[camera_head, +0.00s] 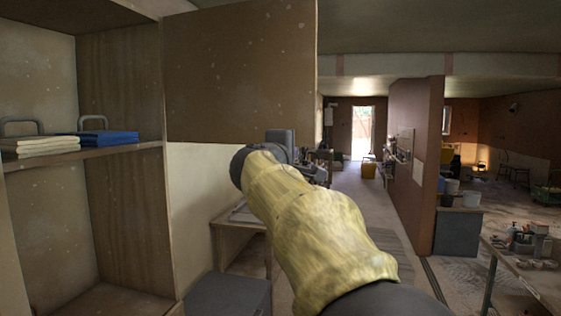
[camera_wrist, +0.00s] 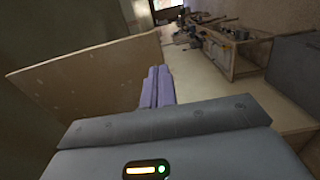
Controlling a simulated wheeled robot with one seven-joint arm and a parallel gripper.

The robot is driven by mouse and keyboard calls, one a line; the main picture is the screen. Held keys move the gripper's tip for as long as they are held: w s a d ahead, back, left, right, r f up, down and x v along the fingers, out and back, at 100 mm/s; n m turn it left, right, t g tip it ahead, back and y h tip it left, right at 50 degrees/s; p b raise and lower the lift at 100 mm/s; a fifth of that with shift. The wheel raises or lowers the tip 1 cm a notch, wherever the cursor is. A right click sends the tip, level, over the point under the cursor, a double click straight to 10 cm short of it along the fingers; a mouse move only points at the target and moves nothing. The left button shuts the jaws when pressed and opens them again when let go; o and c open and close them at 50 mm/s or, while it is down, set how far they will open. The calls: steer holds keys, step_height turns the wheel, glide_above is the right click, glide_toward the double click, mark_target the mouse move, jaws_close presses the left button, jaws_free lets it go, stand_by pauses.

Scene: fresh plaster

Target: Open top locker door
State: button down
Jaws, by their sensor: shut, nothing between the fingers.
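The top locker door (camera_head: 240,70) is a brown, paint-specked panel, swung out from the right side of the open locker (camera_head: 120,90). In the wrist view it is the tan panel (camera_wrist: 85,85) left of my fingers. My gripper (camera_wrist: 158,74) is shut and empty, its two purple-grey fingers together just right of the panel's edge; I cannot tell whether they touch it. In the head view my yellow-sleeved arm reaches up to the door's lower right corner, and my fingertips are hard to make out there.
Folded cream cloths (camera_head: 38,145) and blue cloths (camera_head: 105,137) lie on the locker shelf (camera_head: 90,155). A grey box (camera_head: 228,294) stands low in front. A cluttered table (camera_head: 525,270) is at right. Open floor runs toward the far doorway (camera_head: 362,132).

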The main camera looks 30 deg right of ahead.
steer(key=s+b, duration=0.1)
steer(key=s, duration=0.2)
steer(key=s+a+b, duration=0.1)
steer(key=s, duration=0.1)
steer(key=shift+s+a, duration=0.1)
steer(key=shift+s, duration=0.3)
steer(key=w+a+f+m+g+y, duration=0.15)
steer(key=a+f+y, duration=0.25)
steer(key=f, duration=1)
steer(key=a+f+g+y, duration=0.2)
steer(key=a+f+y, duration=0.15)
steer(key=f, duration=0.95)
steer(key=s+a+f+m+g+y, duration=0.1)
steer(key=s+a+f+m+g, duration=0.1)
steer(key=s+f, duration=0.3)
steer(key=s+a+f+m+g+y, duration=0.2)
steer(key=s+a+f, duration=0.3)
steer(key=f, duration=0.7)
steer(key=s+a+f+m+g+y, duration=0.2)
steer(key=s+a+f+m, duration=0.1)
steer(key=s+f, duration=0.3)
step_height(320, 180, down, 3)
steer(key=shift+a+r, duration=0.15)
steer(key=shift+a, duration=0.2)
steer(key=shift+g+y, duration=0.25)
